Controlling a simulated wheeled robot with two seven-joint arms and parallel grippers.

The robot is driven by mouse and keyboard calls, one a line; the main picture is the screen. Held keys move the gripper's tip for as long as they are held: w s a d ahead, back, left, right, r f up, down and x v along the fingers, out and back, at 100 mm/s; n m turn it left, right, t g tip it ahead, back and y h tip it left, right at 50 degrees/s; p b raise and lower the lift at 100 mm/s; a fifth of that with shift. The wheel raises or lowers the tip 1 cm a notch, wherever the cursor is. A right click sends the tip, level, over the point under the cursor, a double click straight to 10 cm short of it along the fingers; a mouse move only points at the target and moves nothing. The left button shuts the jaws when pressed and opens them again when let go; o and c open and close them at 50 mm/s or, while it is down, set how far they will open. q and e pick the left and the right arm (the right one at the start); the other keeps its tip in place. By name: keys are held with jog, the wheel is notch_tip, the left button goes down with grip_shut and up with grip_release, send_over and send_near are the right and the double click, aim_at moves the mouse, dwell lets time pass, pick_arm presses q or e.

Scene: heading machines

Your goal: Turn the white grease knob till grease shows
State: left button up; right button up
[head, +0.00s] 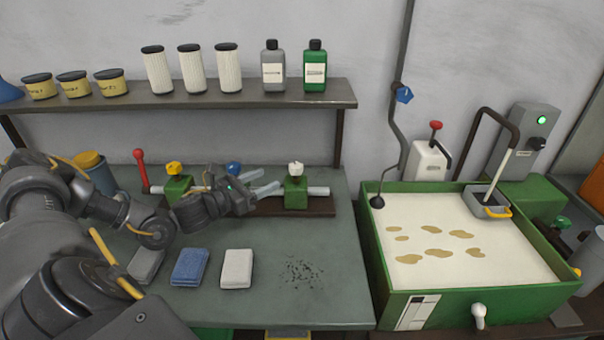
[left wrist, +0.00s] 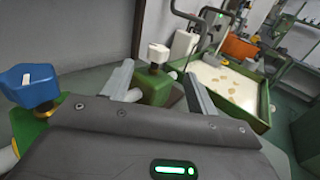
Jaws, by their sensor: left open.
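The white grease knob (head: 296,168) sits on top of a green block (head: 295,192), at the right end of a row of knobs on the bench. In the left wrist view the white knob (left wrist: 158,52) stands upright beyond my fingers, between their tips in the picture. My left gripper (head: 275,181) is open and empty, just left of the green block, its fingers pointing right toward it. It appears apart from the knob. Any grease at the block is too small to make out. My right gripper is in neither view.
A yellow knob (head: 174,168) and a blue knob (head: 233,168) stand left on the same row, with a red-topped lever (head: 139,157). Pads, including a blue one (head: 190,267), lie in front. A shelf (head: 200,101) runs above. A green-walled tray (head: 470,301) stands at right.

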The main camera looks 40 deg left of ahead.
aim_at(290, 171)
pick_arm(q)
jog(key=p+x, duration=0.1)
jog(key=x, duration=0.2)
jog(key=p+x, duration=0.1)
jog(key=x, duration=0.3)
jog(key=p+x, duration=0.1)
jog(key=x, duration=0.2)
jog(key=shift+w+f+p, duration=0.3)
jog(key=shift+w, duration=0.05)
jog(key=shift+w+d+f, duration=0.1)
jog(key=shift+w+f, duration=0.05)
jog(key=shift+w, duration=0.35)
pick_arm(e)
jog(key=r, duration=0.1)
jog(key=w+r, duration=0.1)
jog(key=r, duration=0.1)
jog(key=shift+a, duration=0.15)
pick_arm(q)
jog(key=c, duration=1)
jog(key=shift+o, duration=0.2)
jog(key=shift+y, duration=0.3)
